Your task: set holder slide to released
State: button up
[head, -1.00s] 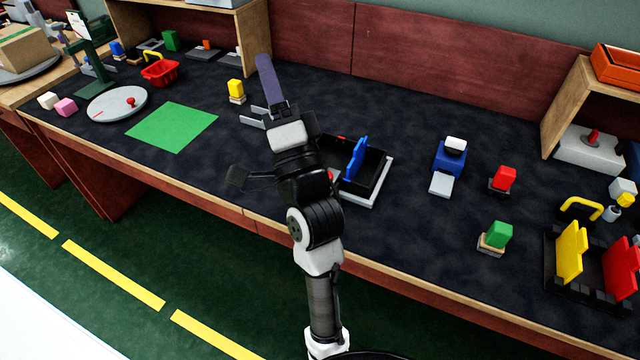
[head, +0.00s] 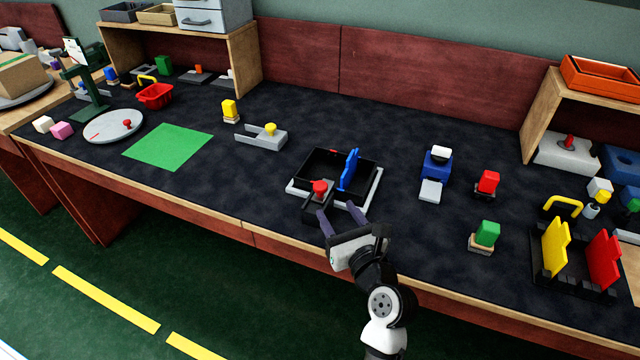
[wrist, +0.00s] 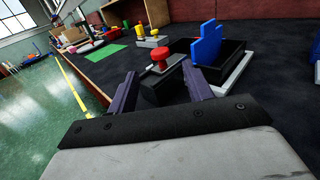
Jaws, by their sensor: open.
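A black tray (head: 372,173) with an upright blue panel (head: 349,169) sits on a light grey base (head: 369,198) at mid-table. At its front left is a black block (head: 312,206) topped by a red knob (head: 320,187); neither is labelled, so I cannot tell for certain that this is the holder slide. My gripper (head: 342,213) is open and empty at the table's front edge, pointing at the block. In the wrist view, the red knob (wrist: 161,55) and block lie ahead between my two purple fingers (wrist: 160,88), apparently untouched.
A grey railed fixture with a yellow knob (head: 270,130) stands behind left. A blue device (head: 437,162), a red block (head: 488,182) and a green block (head: 487,233) stand to the right. A yellow-and-red panel rack (head: 575,288) is at front right. The table between is clear.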

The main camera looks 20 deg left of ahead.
aim_at(323, 190)
jog(key=p+x, duration=0.1)
jog(key=x, duration=0.9)
jog(key=shift+s, duration=0.1)
jog(key=shift+c, duration=0.2)
grip_shut()
